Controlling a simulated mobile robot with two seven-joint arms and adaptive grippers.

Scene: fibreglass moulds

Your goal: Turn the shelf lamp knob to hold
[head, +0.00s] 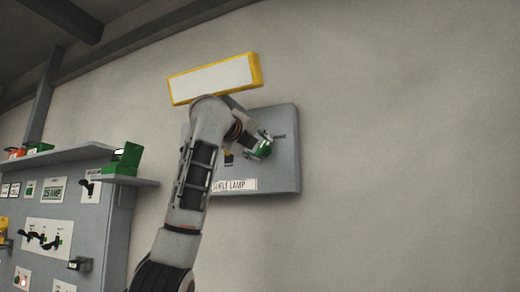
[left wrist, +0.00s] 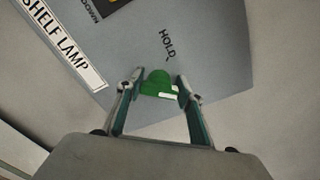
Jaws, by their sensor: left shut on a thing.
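The shelf lamp panel (head: 285,175) is a grey plate on the wall with a "SHELF LAMP" label (head: 234,185). Its green knob (head: 264,150) sits at the panel's right side. In the left wrist view the green knob (left wrist: 158,82) lies between the two fingers of my left gripper (left wrist: 160,90), which is shut on it. A white mark shows on the knob's near side. The "HOLD" label (left wrist: 167,44) is printed just above the knob in that view. My left gripper (head: 258,146) partly covers the panel in the head view. My right gripper is not in view.
A yellow-framed white lamp or sign (head: 214,78) is on the wall above the panel. At left stands a grey cabinet (head: 105,220) with several switches and labels. A green box (head: 125,159) sits on its small shelf. The wall at right is bare.

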